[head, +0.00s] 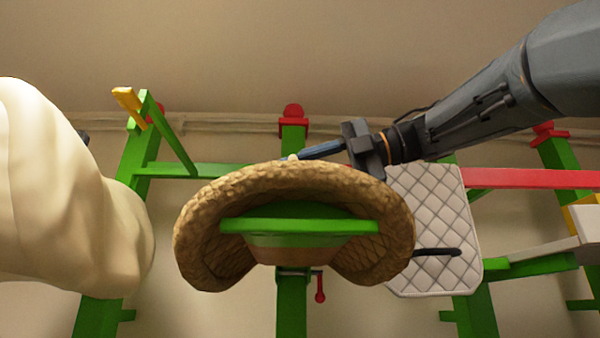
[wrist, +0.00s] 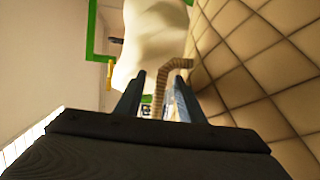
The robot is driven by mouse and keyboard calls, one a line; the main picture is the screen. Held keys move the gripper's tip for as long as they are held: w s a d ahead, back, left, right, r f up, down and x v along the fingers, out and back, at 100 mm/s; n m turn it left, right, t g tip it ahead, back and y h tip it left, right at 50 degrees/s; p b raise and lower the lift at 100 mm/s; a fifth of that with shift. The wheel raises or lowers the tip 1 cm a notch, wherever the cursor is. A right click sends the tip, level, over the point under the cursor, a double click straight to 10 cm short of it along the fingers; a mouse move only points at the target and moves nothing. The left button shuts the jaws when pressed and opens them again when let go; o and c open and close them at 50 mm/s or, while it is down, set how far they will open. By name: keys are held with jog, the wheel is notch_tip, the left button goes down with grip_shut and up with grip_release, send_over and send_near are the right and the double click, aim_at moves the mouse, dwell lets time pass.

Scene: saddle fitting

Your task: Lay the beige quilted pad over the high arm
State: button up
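The beige quilted pad (head: 205,215) is draped over the high green arm (head: 300,227) at the middle of the head view. Its two sides curve down past the arm's flat end. Its diamond-stitched face fills the right of the wrist view (wrist: 265,60). My gripper (head: 300,156) reaches in from the right, with its fingertips at the top of the pad. In the wrist view its two fingers (wrist: 159,76) stand apart. A ribbed beige strap or loop (wrist: 165,75) shows between them, with gaps beside it. The pad's far end is hidden.
A pale quilted pad (head: 435,225) with a dark strap hangs at the right. A large cream padded form (head: 60,190) fills the left. Green posts (head: 105,255) and a red bar (head: 530,178) stand around.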

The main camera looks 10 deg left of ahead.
jog(key=shift+d, duration=0.1)
jog(key=d+b, duration=0.1)
jog(key=d, duration=0.1)
jog(key=d+r, duration=0.1)
jog(key=d, duration=0.1)
jog(key=d+b, duration=0.1)
jog(key=d, duration=0.2)
jog(key=shift+s+d+r+b, duration=0.1)
jog(key=shift+r+b, duration=0.05)
jog(key=shift+b, duration=0.15)
jog(key=shift+d+r, duration=0.1)
jog(key=shift+d, duration=0.05)
jog(key=shift+s, duration=0.15)
